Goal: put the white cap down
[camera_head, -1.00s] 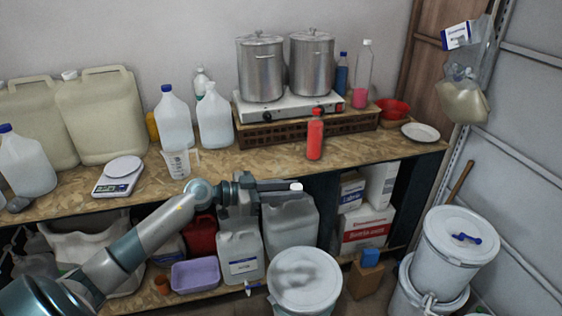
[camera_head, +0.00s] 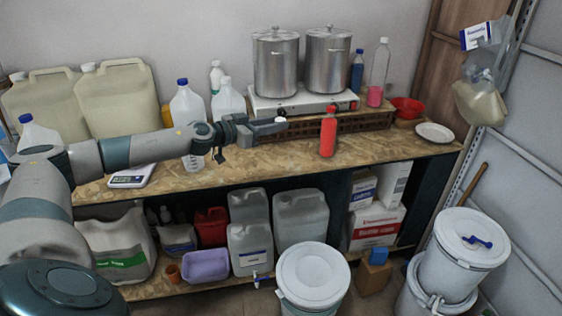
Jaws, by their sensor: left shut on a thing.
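The white cap (camera_head: 281,120) is small and sits at the fingertips of my left gripper (camera_head: 268,126). The gripper is shut on it and holds it out to the right, in front of the wooden crate and over the chipboard bench (camera_head: 240,165). I cannot tell its exact height above the bench. The red bottle (camera_head: 328,135) stands upright on the bench to the right of the cap, apart from it. My right gripper is not in view.
Two steel pots (camera_head: 276,65) stand on a white hotplate (camera_head: 305,101) on a brown crate (camera_head: 345,121). Clear jugs (camera_head: 188,108) stand behind my left arm. A white plate (camera_head: 434,132) lies at the bench's right end. Bare bench lies between the gripper and the red bottle.

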